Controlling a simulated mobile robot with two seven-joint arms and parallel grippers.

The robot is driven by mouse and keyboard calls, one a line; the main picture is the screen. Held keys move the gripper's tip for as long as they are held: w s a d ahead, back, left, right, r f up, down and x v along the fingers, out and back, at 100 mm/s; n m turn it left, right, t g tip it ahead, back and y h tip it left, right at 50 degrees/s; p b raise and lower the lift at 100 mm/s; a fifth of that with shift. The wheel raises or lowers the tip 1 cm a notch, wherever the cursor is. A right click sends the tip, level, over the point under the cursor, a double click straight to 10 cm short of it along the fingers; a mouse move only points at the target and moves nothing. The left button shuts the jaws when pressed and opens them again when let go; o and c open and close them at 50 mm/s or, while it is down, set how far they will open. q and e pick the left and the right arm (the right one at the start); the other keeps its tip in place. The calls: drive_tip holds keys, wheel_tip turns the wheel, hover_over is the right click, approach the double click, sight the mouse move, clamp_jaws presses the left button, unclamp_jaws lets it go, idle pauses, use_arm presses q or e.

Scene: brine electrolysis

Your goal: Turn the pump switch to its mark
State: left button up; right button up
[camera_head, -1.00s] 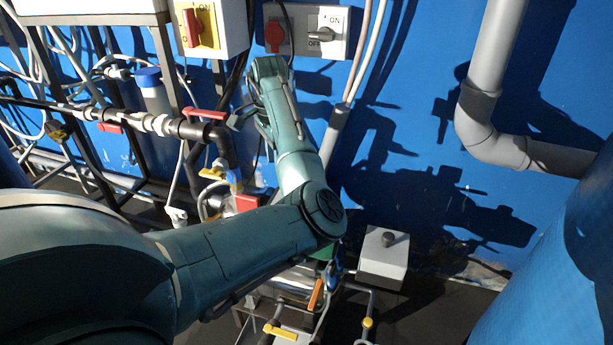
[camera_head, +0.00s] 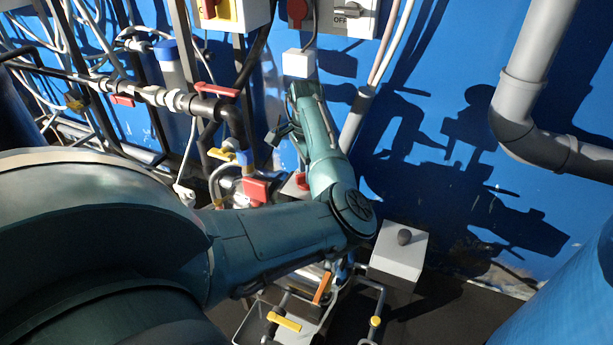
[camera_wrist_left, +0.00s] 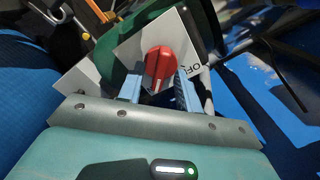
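In the left wrist view, a red rotary knob (camera_wrist_left: 160,64) with a pale pointer line sits on a white switch plate (camera_wrist_left: 128,50). Lettering that seems to read OFF is at its right. My left gripper (camera_wrist_left: 157,84) is open, one finger to each side of the knob's near part. Whether the fingers touch it cannot be told. In the head view my left forearm (camera_head: 325,150) hides most of the hand. A small red part (camera_head: 302,183) shows beside the forearm; I cannot tell whether it is the same knob. My right gripper is not in view.
Wall switch boxes with a red knob (camera_head: 297,10) and a grey knob (camera_head: 347,10) are above the arm. Pipes with red-handled valves (camera_head: 216,89) stand at left. A grey box (camera_head: 399,256) is below right. A grey pipe (camera_head: 530,90) runs down the blue wall.

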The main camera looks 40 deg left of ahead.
use_arm(q)
drive_tip(key=shift+f, duration=1)
clamp_jaws()
